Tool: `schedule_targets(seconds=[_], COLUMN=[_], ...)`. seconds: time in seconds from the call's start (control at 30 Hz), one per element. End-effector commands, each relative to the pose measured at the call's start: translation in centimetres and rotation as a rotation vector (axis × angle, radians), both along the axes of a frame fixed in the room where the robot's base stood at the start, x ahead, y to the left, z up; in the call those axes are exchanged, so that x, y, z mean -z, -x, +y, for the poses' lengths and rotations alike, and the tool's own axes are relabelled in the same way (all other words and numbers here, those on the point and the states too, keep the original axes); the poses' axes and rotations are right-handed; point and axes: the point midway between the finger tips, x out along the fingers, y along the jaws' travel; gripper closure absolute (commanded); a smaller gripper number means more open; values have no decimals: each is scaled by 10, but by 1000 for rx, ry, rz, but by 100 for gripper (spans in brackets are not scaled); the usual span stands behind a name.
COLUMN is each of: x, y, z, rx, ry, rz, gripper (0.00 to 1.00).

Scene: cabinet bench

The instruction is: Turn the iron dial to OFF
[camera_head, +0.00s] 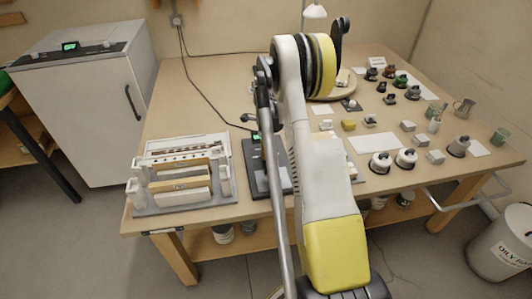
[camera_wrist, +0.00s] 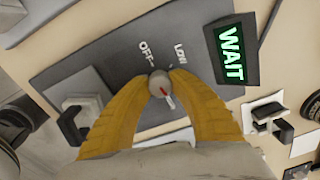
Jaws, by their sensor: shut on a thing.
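The dial (camera_wrist: 158,80) is a small grey knob with a red mark, set on a dark grey plate (camera_wrist: 100,62) in the wrist view. The red mark slants toward the lower right of the picture, and I cannot tell which end is the pointer. The labels OFF (camera_wrist: 147,53) and LOW (camera_wrist: 181,52) stand just above the knob. A display (camera_wrist: 230,54) on the right reads WAIT in green. My gripper (camera_wrist: 162,84) has its two yellow fingers shut on the knob from both sides. In the head view my arm hides the gripper and dial; part of the dark plate (camera_head: 251,167) shows.
A grey block with a black handle (camera_wrist: 83,118) sits left of my fingers on the plate. White and black parts (camera_wrist: 268,118) lie to the right. On the bench, a white rack (camera_head: 182,178) stands left; several cups and small blocks stand right.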

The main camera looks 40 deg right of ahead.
Motion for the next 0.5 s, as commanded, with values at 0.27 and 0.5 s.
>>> schedule_targets(seconds=[0.27, 0.5], x=[0, 0], y=[0, 0], z=[0, 0], rx=[-261, -488], ry=[-1, -1], rz=[0, -1], gripper=[100, 100])
